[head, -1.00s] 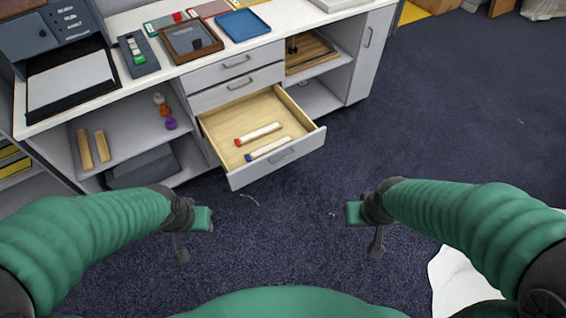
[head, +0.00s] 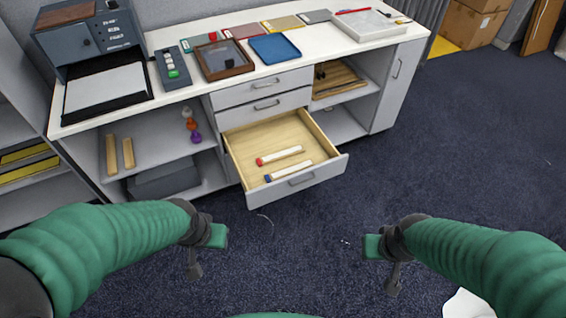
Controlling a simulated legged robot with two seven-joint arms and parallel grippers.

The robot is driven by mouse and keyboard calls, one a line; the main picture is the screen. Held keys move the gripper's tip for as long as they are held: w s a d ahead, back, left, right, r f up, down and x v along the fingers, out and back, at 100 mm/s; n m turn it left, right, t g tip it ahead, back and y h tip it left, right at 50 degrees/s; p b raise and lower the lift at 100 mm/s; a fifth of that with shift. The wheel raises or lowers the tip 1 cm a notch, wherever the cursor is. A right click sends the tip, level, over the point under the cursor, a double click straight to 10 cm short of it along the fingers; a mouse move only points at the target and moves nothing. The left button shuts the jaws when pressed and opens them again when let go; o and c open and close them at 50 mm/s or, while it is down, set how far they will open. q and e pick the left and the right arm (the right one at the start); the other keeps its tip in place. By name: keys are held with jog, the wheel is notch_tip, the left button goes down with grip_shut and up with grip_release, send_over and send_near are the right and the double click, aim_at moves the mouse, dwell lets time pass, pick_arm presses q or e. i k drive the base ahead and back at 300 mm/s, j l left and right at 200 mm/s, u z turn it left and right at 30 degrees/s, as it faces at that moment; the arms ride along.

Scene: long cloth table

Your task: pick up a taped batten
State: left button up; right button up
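Two pale battens lie in the open drawer (head: 240,161). One has red tape at its left end (head: 282,156), and the other, nearer the drawer front, has blue tape at its left end (head: 290,171). They lie roughly parallel and apart. My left gripper (head: 208,248) is above the floor, in front of and left of the drawer. My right gripper (head: 382,260) is above the floor, in front of and right of it. Both are clear of the battens and hold nothing that I can see. Their finger opening is not clear from this angle.
The drawer juts from a white cabinet (head: 262,88). Its worktop (head: 330,48) bears a blue tray (head: 274,48), a brown framed tray (head: 224,60) and a grey machine (head: 90,38). Two plain wooden blocks (head: 120,154) stand on the left shelf. The dark carpet (head: 460,150) is open to the right.

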aim_at(264, 160)
jog(key=i+j+u, duration=0.1)
jog(key=i+j, duration=0.15)
jog(key=i, duration=0.25)
jog(key=i+j, duration=0.2)
jog(key=i, duration=0.3)
jog(key=i+j+u, duration=0.15)
jog(key=i, duration=0.3)
jog(key=i+j+u, duration=0.1)
jog(key=i, duration=0.4)
jog(key=j, duration=0.1)
